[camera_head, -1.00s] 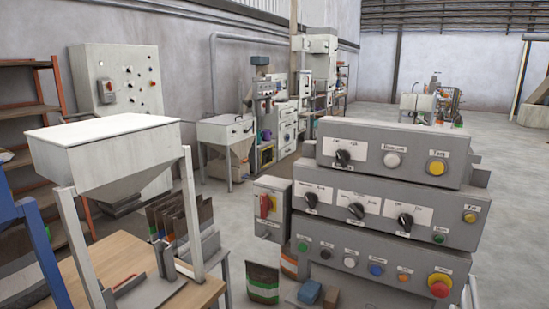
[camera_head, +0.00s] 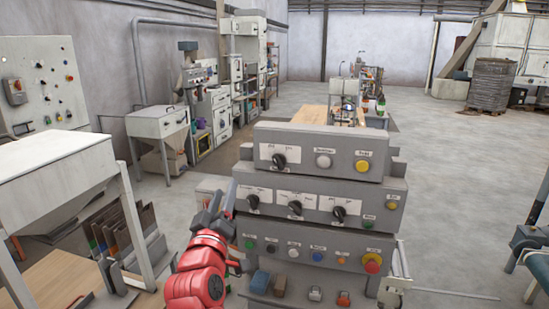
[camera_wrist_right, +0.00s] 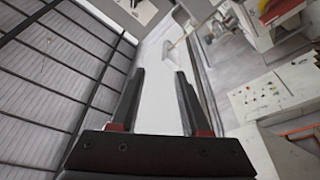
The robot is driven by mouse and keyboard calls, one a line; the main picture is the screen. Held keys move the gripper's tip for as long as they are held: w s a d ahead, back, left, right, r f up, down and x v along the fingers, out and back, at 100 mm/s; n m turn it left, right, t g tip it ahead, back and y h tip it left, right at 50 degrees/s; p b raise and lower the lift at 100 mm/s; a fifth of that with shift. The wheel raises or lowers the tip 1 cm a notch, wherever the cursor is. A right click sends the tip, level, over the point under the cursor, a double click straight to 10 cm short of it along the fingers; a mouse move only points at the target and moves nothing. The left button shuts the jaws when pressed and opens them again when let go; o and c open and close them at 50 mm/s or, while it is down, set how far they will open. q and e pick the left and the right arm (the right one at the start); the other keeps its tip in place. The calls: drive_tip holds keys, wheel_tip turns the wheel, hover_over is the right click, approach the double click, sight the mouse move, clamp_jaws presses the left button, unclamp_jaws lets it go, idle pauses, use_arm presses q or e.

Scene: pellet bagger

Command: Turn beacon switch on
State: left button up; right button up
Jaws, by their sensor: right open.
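The stepped grey control panel (camera_head: 385,200) stands in the middle of the head view. Its top tier has a black rotary switch (camera_head: 279,161), a white button and a yellow button. The middle tier has several black rotary switches, among them a middle one (camera_head: 295,208) and a right one (camera_head: 339,214). The labels are too small to tell which is the beacon switch. My right gripper (camera_head: 219,199), on a red arm, is at the panel's left side, apart from the switches. In the right wrist view its jaws (camera_wrist_right: 158,85) are open and empty. My left gripper is out of view.
A red emergency button (camera_head: 372,263) juts from the panel's lower right. A white hopper (camera_head: 60,170) over a wooden table (camera_head: 55,278) stands at left. A blue block and padlocks lie below the panel. Floor at right is mostly clear.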

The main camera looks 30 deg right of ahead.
drive_tip(key=s+d+m+g+h, duration=0.1)
drive_tip(key=s+d+m+g, duration=0.3)
drive_tip(key=s, duration=0.1)
drive_tip(key=p, duration=0.7)
approach(277, 163)
drive_tip(key=shift+g, duration=0.3)
drive_tip(key=x, duration=0.8)
drive_tip(key=shift+w+r, duration=0.15)
drive_tip(key=shift+w, duration=0.1)
clamp_jaws()
